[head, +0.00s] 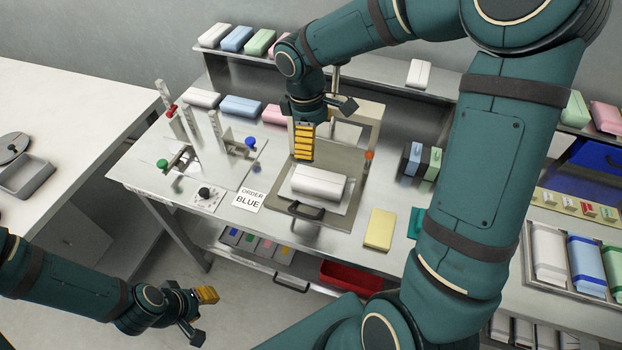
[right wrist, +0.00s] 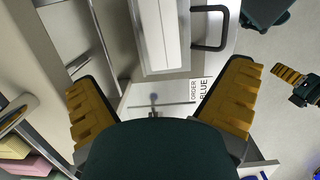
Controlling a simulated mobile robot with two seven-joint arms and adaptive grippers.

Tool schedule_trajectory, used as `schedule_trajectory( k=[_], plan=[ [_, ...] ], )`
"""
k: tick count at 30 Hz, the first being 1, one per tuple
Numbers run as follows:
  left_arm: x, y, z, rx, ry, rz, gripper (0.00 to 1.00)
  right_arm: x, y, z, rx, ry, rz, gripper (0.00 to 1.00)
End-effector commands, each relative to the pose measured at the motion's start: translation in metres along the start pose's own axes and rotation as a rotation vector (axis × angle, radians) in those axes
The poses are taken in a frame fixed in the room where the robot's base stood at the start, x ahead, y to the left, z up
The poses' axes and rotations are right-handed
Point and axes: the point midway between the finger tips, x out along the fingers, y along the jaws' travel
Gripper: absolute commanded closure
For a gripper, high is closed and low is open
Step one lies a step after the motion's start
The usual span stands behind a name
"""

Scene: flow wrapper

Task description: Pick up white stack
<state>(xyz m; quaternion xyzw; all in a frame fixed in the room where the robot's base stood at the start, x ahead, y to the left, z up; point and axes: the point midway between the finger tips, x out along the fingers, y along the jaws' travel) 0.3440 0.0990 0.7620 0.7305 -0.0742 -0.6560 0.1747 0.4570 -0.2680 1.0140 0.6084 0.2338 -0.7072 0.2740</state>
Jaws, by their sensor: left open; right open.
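A white stack (head: 318,184) lies on the grey plate of the wrapper station, beneath its upright frame. It also shows in the right wrist view (right wrist: 160,35), at the top between the two fingers. My right gripper (head: 305,150) points down above and just behind the stack's left part, apart from it. Its yellow fingers are spread wide and empty (right wrist: 162,80). My left gripper (head: 205,305) is open and empty, low in front of the table at the lower left. It also shows at the right edge of the right wrist view (right wrist: 303,86).
The wrapper's frame (head: 376,135) stands close around the right gripper. A black handle (head: 306,211) is at the plate's front. An "ORDER BLUE" card (head: 249,199) lies left, a yellow pack (head: 380,229) right. Other white packs are on the table (head: 202,99) and shelf (head: 418,73).

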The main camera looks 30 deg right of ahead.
Motion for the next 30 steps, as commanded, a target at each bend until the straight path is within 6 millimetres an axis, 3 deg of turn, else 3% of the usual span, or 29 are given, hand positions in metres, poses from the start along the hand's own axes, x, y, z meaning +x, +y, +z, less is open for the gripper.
schedule_trajectory(
  k=[12, 23, 30],
  plan=[
    [0.02, -0.008, 0.0, 0.002, 0.004, 0.0, 0.61, 0.08, -0.002, -0.012, -0.001, -0.002, -0.005, 0.0],
    [0.026, -0.01, -0.001, 0.002, 0.008, 0.0, 0.61, 0.105, -0.001, -0.011, 0.002, -0.001, -0.004, 0.0],
    [0.035, -0.013, -0.002, 0.003, 0.012, 0.0, 0.61, 0.137, -0.001, -0.011, 0.002, -0.003, -0.005, 0.0]
  ],
)
